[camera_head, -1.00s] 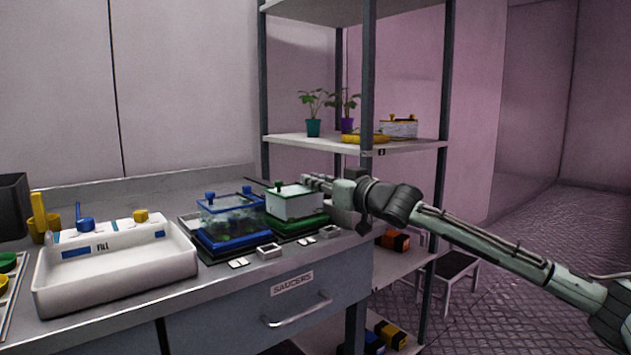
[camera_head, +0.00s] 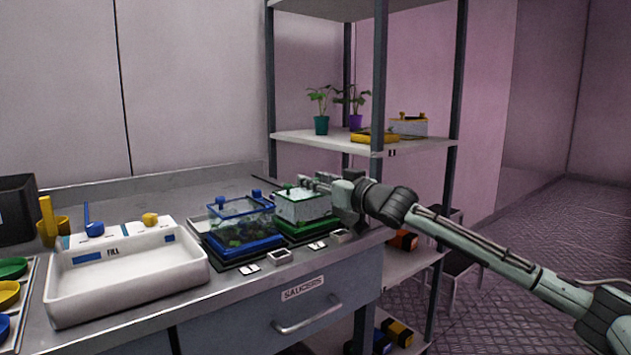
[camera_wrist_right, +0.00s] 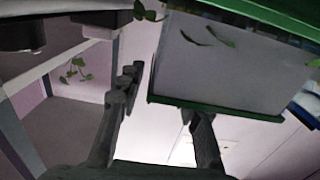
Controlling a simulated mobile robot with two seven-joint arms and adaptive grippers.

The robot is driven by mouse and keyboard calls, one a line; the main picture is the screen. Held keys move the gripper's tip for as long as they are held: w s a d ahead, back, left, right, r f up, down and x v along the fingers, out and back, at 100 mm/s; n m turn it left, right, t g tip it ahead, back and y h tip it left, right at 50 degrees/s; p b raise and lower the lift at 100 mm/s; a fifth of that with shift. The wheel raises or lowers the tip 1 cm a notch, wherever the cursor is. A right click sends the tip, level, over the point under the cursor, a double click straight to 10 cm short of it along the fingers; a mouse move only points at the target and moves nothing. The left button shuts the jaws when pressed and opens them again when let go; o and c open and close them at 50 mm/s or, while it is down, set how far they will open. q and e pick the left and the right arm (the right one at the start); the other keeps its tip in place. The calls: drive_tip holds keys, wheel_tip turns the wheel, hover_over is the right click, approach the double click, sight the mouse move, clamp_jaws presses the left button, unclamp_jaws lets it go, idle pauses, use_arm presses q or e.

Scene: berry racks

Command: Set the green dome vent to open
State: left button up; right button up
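The green dome (camera_head: 301,207) is a clear-sided box with a green top rim on a green base, on the counter's right end. A small green knob (camera_head: 289,187) stands on its top left; its vent setting is too small to tell. My right gripper (camera_head: 307,181) is at the top right of the dome, coming from the right. In the right wrist view the dome (camera_wrist_right: 225,65) fills the upper right, with its green edge beside one finger. My left gripper is not in view.
A blue dome (camera_head: 240,222) stands just left of the green one. A white fill tray (camera_head: 130,292) is farther left on the counter. A shelf rack (camera_head: 378,100) with plants and a yellow-trimmed dome (camera_head: 410,127) rises behind and right. Small saucers sit along the front.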

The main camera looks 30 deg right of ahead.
drive_tip(key=shift+s+d+f, duration=0.1)
drive_tip(key=shift+s, duration=0.4)
drive_tip(key=s, duration=0.4)
drive_tip(key=shift+s+d, duration=0.15)
drive_tip(key=shift+s, duration=0.2)
drive_tip(key=s, duration=0.6)
drive_tip(key=shift+s+d, duration=0.15)
drive_tip(key=shift+d, duration=0.05)
